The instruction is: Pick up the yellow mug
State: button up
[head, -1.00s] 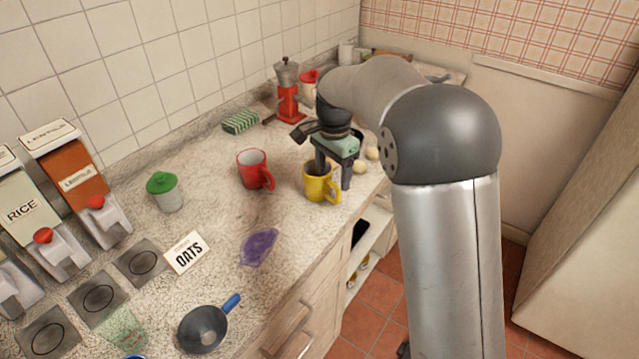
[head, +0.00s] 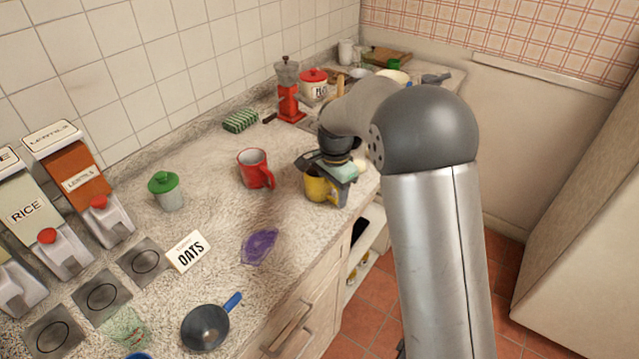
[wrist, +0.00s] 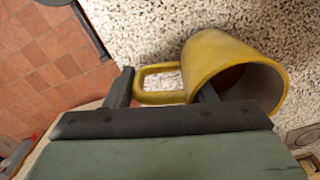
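The yellow mug (head: 318,191) stands near the counter's front edge in the head view, with my gripper (head: 335,172) lowered over it and hiding its top. In the wrist view the yellow mug (wrist: 213,58) shows its handle toward the left and its mouth toward the lower right. My gripper (wrist: 163,92) has its fingers apart. The left finger is just outside the handle, and the right finger overlaps the mug's rim, seemingly at or inside the mouth. Whether either finger touches the mug cannot be told.
A red mug (head: 254,168) stands left of the yellow one. A red grinder (head: 288,98) and a green sponge (head: 240,121) are behind. A purple item (head: 259,246) and a pan (head: 206,327) lie toward the front. The counter's front edge is close on the right.

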jog(key=c, duration=0.4)
jog(key=shift+r, duration=0.15)
